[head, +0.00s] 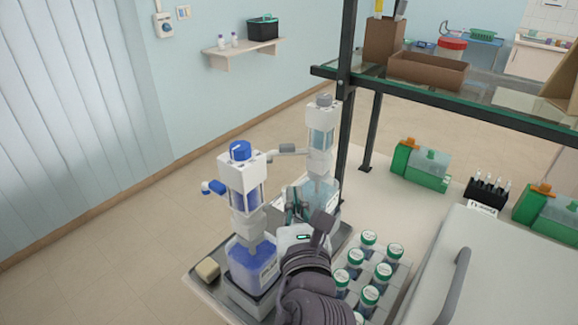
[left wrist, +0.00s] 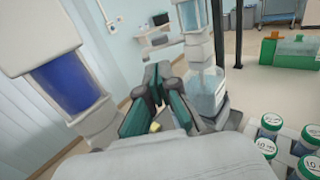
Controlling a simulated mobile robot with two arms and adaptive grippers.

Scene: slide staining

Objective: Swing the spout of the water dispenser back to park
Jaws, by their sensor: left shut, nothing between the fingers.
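The water dispenser (head: 320,140) has a clear barrel and a clear bottle, and stands at the back of the tray. Its grey spout (head: 288,149) sticks out to the left near the top, behind the blue dispenser's head. My right gripper is out of view.
A blue-filled dispenser (head: 247,200) with a blue spout stands close on the left. Several green-lidded jars (head: 369,295) sit in a rack to the right. A black frame post (head: 346,80) rises behind the water dispenser. A small beige block (head: 207,269) lies at the tray's left.

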